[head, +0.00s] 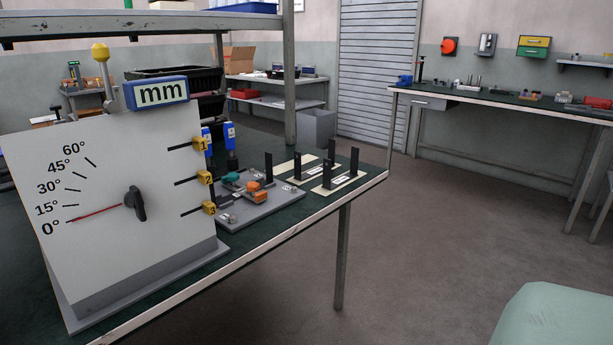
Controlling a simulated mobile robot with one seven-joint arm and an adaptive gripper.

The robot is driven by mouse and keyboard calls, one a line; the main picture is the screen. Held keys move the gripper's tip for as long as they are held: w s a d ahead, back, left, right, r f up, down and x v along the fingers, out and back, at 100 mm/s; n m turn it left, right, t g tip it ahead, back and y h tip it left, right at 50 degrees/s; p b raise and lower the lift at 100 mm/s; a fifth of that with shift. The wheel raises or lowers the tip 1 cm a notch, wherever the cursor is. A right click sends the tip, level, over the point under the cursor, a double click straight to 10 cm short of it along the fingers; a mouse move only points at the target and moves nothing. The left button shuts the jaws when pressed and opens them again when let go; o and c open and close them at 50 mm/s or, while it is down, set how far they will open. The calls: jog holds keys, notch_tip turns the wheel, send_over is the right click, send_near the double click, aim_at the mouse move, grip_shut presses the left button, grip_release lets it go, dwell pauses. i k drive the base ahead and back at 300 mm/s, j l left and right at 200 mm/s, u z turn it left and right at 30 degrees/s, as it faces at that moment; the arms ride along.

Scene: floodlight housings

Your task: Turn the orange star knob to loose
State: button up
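A grey plate (282,205) lies on the dark green bench top, right of a large white panel. On it stands a small orange part (258,195), which looks like the orange star knob, though it is too small to make out its shape or its setting. A teal part (231,177) sits just behind and left of it on the same plate. My gripper is not in view.
The white panel (110,195) with an angle scale, a black knob and numbered yellow tags stands close on the left. Black uprights on pale strips (338,186) stand right of the plate. A shelf (150,24) hangs above the bench. The floor (430,240) to the right is clear.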

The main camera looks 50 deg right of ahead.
aim_at(252, 186)
jog(key=i+l, duration=0.1)
jog(key=l, duration=0.4)
jog(key=i+l, duration=0.1)
jog(key=l, duration=0.4)
jog(key=i+l, duration=0.1)
jog(key=l, duration=0.4)
jog(key=i+l, duration=0.1)
jog(key=l, duration=0.35)
jog(key=i+l, duration=0.1)
jog(key=l, duration=0.4)
